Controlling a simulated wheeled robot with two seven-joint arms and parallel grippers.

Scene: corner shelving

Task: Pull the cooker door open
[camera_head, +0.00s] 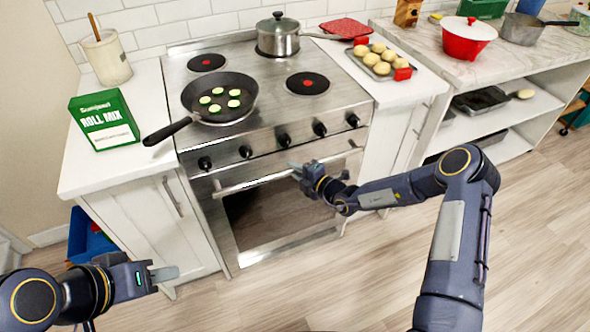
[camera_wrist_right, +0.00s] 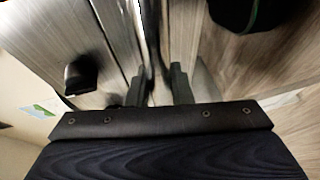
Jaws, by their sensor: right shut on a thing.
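The cooker door (camera_head: 280,212) is a steel front with a dark window, below a row of black knobs. In the right wrist view the handle (camera_wrist_right: 151,45) runs between the two fingers of the gripper (camera_wrist_right: 158,85). My left gripper (camera_head: 165,273) is at the lower left, away from the cooker and empty; its jaw gap is not clear.
A frying pan (camera_head: 240,90) with green slices and a steel pot (camera_head: 278,38) stand on the hob. The pan's handle juts over the left counter near a roll mix box (camera_head: 104,120). White cabinets flank the cooker. The wooden floor (camera_head: 300,290) before the door is clear.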

